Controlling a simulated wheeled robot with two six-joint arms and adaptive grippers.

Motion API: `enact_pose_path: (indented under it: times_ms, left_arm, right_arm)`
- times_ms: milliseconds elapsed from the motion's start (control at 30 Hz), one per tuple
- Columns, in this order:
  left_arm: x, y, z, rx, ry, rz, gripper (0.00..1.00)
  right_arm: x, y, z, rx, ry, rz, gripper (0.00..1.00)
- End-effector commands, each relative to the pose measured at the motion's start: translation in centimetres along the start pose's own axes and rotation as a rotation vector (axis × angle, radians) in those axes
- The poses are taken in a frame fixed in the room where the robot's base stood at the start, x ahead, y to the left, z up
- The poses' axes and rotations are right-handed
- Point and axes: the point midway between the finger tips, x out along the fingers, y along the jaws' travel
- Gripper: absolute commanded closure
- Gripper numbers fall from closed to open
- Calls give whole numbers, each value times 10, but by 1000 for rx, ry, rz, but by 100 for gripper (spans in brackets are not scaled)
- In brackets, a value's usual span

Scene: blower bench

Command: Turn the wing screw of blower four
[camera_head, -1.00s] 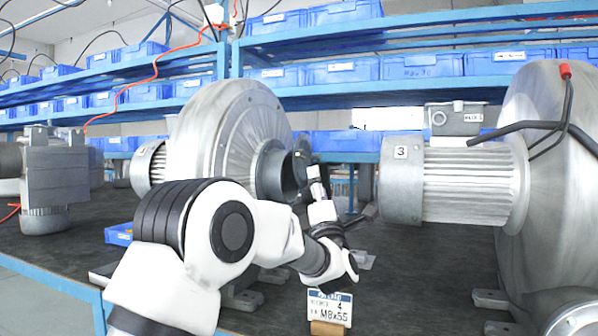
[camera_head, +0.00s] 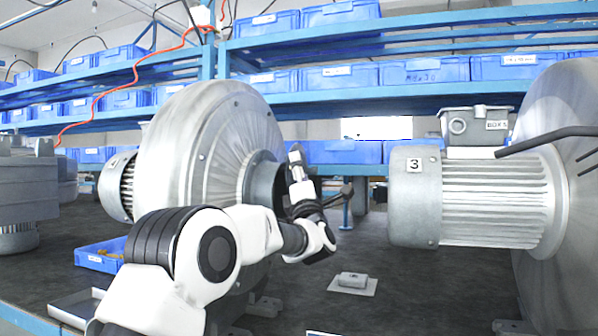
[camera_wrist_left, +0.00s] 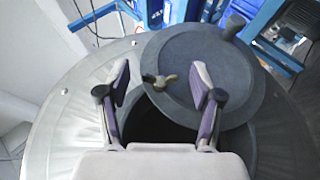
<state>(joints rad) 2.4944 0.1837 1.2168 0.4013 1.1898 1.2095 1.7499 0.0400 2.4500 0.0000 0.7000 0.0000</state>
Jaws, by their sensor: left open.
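Blower four (camera_head: 215,130) is the large grey metal blower at left centre in the head view. Its dark outlet (camera_head: 262,185) faces right. In the left wrist view, a dark round cover (camera_wrist_left: 220,70) lies partly across the dark outlet opening (camera_wrist_left: 150,125). A small brass wing screw (camera_wrist_left: 158,81) sits at the cover's left edge. My left gripper (camera_wrist_left: 161,68) is open, one finger on each side of the screw, with visible gaps. In the head view, my left gripper (camera_head: 296,155) is at the outlet and hides part of it. My right gripper is not in view.
Blower three, with its ribbed motor (camera_head: 495,195), stands to the right. A small grey block on a plate (camera_head: 353,283) lies on the dark bench between them. A blue tray (camera_head: 100,258) is at left. Shelves with blue bins (camera_head: 425,71) stand behind.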

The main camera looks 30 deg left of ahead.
Motion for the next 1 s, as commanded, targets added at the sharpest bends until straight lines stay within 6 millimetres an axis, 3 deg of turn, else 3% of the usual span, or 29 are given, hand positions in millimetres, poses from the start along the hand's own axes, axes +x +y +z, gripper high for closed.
enact_pose_path:
  times_ms: [133, 300, 667, 1000]
  left_arm:
    - [0, 0, 0, 0, 0, -1, 34]
    - [0, -1, 0, 0, 0, -1, 95]
    - [0, 1, 0, 8, 0, -19, 95]
    - [3, 6, 2, 71, 0, -173, 95]
  right_arm:
    - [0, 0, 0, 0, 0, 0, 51]
    - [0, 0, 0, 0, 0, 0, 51]
    - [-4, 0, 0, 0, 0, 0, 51]
    - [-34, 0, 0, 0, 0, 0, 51]
